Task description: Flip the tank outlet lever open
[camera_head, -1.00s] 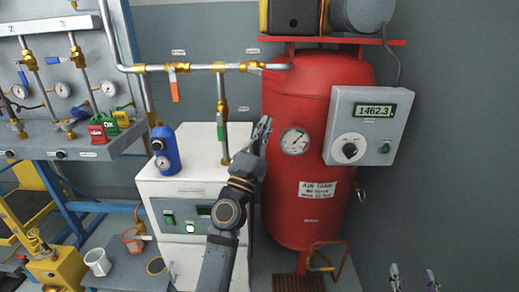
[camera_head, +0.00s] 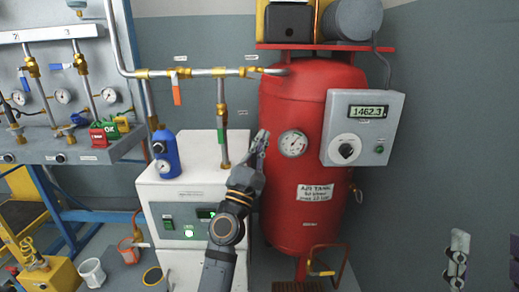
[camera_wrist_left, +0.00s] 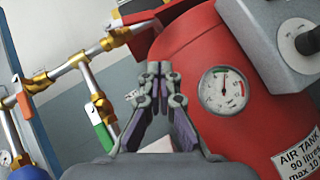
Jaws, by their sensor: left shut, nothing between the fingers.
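The red air tank (camera_head: 320,110) stands right of centre, with a pipe leaving its top to the left. The brass outlet valve (camera_head: 255,72) sits on that pipe beside the tank; it also shows in the left wrist view (camera_wrist_left: 118,38). I cannot clearly tell how its lever lies. My left gripper (camera_head: 263,136) is shut and empty, below the valve and left of the tank's gauge (camera_head: 293,143). It points upward, apart from the valve. In the left wrist view its fingertips (camera_wrist_left: 160,68) meet. My right gripper (camera_head: 487,250) is at the lower right, fingers apart.
An orange lever (camera_head: 177,91) and a green lever (camera_head: 220,136) hang from the pipework on the left. A white cabinet (camera_head: 180,198) with a blue bottle (camera_head: 165,152) stands below. A grey control box (camera_head: 362,128) fronts the tank's right side.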

